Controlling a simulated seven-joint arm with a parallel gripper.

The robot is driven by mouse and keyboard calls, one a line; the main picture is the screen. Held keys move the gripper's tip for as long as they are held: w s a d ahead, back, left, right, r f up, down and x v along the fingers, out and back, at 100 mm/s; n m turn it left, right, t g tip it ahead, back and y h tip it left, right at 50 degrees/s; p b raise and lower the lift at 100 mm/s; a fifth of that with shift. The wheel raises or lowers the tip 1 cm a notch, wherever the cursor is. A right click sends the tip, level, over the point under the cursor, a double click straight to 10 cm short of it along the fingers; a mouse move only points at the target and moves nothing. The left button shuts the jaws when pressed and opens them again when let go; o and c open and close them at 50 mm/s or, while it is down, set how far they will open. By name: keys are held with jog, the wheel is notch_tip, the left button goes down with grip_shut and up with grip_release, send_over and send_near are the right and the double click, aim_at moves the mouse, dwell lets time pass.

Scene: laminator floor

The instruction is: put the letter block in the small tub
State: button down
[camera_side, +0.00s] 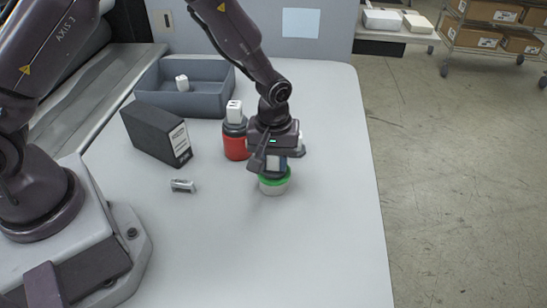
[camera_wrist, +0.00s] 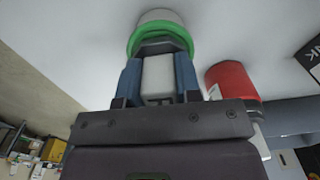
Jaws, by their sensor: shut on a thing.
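The small tub (camera_side: 273,187) is white with a green rim and stands upright on the table. It also shows at the top of the wrist view (camera_wrist: 161,17). My gripper (camera_side: 275,167) points down right over the tub, its fingertips at about the rim. In the wrist view, my gripper's blue fingers (camera_wrist: 158,72) are shut on a white block, the letter block (camera_wrist: 158,82), with a dark mark on it. The block is in line with the tub's mouth. I cannot tell how far the block reaches inside the rim.
A dark box (camera_side: 152,137), a small metal piece (camera_side: 183,186) and a grey bin (camera_side: 212,101) holding a white cube (camera_side: 182,83) are farther left. The table's front is clear.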

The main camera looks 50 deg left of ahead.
jog(key=c, duration=0.8)
grip_release()
jog(key=shift+f, duration=0.1)
notch_tip(320, 180, up, 13)
jog(key=shift+f, duration=0.2)
jog(key=s+a+r+m+t, duration=0.2)
jog(key=s+a+r+m, duration=0.1)
jog(key=s+r, duration=0.5)
jog(key=s+a+r+m+t, duration=0.3)
jog(key=s+r+m, duration=0.3)
jog(key=s, duration=0.6)
notch_tip(320, 180, up, 2)
jog(key=shift+a+r+t, duration=0.15)
jog(key=shift+a+t, duration=0.15)
jog(key=shift+a, duration=0.2)
